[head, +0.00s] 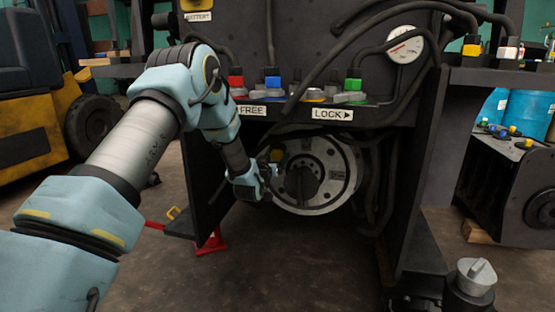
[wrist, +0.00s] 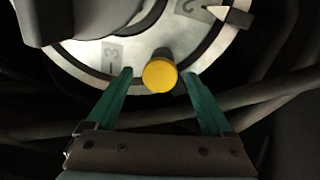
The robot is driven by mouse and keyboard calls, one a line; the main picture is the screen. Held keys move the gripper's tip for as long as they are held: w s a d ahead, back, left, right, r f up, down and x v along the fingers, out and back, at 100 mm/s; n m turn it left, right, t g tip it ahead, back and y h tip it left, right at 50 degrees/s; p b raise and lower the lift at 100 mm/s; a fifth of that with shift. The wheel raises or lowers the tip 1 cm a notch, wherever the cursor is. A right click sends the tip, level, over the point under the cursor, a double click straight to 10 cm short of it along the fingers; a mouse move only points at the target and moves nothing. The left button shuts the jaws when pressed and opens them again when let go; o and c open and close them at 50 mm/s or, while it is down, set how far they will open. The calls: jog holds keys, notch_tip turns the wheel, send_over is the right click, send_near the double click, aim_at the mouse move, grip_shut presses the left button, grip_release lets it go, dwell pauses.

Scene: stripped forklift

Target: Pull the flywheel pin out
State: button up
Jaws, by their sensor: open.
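The flywheel (head: 315,172) is a grey metal disc low in the middle of the machine in the head view. The flywheel pin has a round yellow head (wrist: 160,76) at the disc's lower rim in the wrist view. My gripper (wrist: 157,80) is open, with one green finger on each side of the yellow head. I cannot tell whether the fingers touch it. In the head view my gripper (head: 270,170) is at the flywheel's left side.
FREE (head: 251,110) and LOCK (head: 332,114) labels sit above the flywheel, below coloured knobs. Dark hoses (head: 385,180) hang close at the flywheel's right. A pale pointer (wrist: 233,16) is at the rim, upper right.

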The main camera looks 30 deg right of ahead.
jog(key=shift+x, duration=1.35)
jog(key=shift+c, duration=0.2)
grip_shut()
